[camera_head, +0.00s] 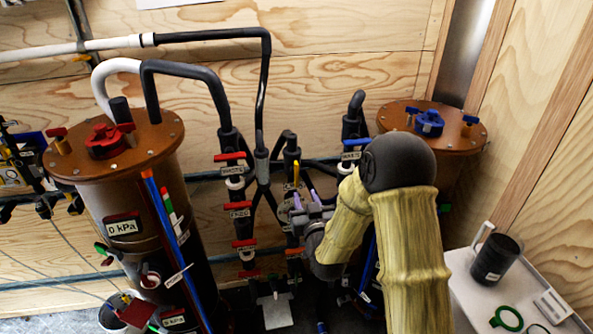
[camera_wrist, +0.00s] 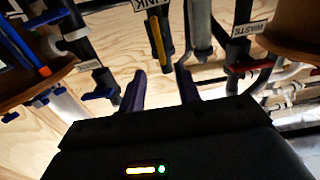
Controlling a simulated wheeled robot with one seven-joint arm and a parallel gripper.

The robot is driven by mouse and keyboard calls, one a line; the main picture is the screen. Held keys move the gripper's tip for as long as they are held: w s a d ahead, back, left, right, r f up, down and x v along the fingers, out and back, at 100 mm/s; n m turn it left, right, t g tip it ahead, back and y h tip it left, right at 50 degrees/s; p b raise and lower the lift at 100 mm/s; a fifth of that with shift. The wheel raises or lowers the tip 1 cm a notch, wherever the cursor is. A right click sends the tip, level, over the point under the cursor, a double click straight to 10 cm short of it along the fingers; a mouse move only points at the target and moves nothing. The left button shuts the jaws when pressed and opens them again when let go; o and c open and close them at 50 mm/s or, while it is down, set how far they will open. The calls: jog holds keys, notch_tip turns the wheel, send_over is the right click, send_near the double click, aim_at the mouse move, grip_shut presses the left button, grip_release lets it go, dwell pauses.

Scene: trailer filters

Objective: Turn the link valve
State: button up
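The link valve's yellow handle (camera_wrist: 159,38) shows at the top of the wrist view, on a dark vertical pipe beside a white label (camera_wrist: 152,5) whose end letters read "INK". The yellow handle also shows in the head view (camera_head: 296,174), between the two tanks. My gripper (camera_wrist: 160,78) is open, its two purple fingers apart with nothing between them. In the wrist view the handle lies beyond the fingertips, roughly in line with the gap, and no contact shows. In the head view my gripper (camera_head: 304,192) is just below the handle; my arm hides part of the pipework.
Red-handled waste valves (camera_head: 229,156) stand close to the left. A large brown-topped tank (camera_head: 160,150) is further left, and another tank (camera_head: 455,125) is behind my arm at right. A white surface (camera_head: 470,295) with a black mug (camera_head: 497,259) is at lower right.

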aim_at(297, 175)
jog(key=p+x, duration=0.3)
jog(key=x, duration=0.9)
jog(key=shift+f, duration=0.1)
grip_shut()
